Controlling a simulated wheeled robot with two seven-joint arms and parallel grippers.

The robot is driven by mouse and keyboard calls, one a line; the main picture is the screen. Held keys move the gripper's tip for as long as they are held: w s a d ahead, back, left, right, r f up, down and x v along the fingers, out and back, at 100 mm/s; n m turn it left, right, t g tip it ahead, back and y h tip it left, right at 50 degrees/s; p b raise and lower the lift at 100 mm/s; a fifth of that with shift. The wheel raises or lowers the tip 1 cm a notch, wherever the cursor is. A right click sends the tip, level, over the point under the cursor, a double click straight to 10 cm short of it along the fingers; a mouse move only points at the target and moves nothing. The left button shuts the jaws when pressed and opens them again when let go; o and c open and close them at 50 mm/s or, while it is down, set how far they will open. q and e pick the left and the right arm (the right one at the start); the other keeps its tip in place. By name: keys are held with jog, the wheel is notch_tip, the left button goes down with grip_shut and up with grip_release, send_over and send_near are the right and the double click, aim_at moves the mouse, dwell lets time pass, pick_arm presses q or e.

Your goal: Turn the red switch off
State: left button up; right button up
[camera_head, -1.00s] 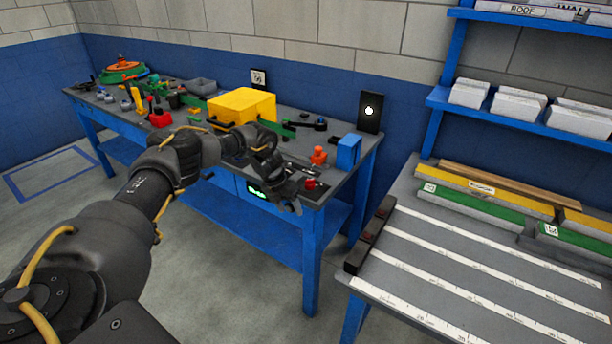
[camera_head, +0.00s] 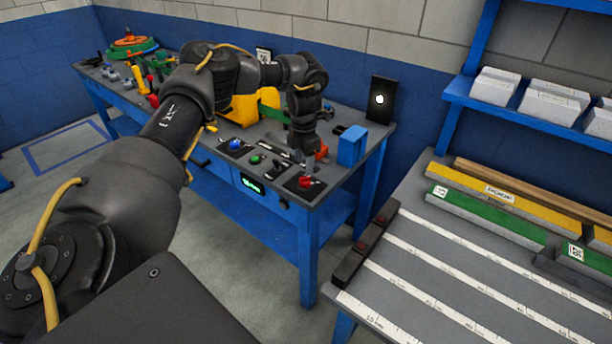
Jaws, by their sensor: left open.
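The red switch (camera_head: 305,182) is a small red knob on a dark plate at the front right corner of the blue-legged workbench (camera_head: 345,188). My left gripper (camera_head: 300,162) points down over the bench just behind the red switch. It is open and empty, and its tips look close to the knob; I cannot tell whether they touch it. My left arm crosses from the lower left and hides part of the bench. My right gripper is not in view.
A blue knob (camera_head: 235,144) and a green knob (camera_head: 256,159) sit left of the red one. An orange-red piece (camera_head: 322,151) and a blue block (camera_head: 352,146) stand behind it. A green-lit display (camera_head: 252,186) is on the bench front. A ruled table (camera_head: 440,262) stands at right.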

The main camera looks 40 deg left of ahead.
aim_at(305, 181)
pick_arm(q)
notch_tip(305, 181, down, 6)
jog(key=shift+r+p, duration=0.2)
jog(key=shift+p, duration=0.2)
jog(key=shift+f, duration=0.4)
jog(key=shift+w+f, duration=0.1)
jog(key=shift+f, duration=0.1)
jog(key=shift+d+f, duration=0.1)
jog(key=c, duration=1)
jog(key=shift+o, duration=0.2)
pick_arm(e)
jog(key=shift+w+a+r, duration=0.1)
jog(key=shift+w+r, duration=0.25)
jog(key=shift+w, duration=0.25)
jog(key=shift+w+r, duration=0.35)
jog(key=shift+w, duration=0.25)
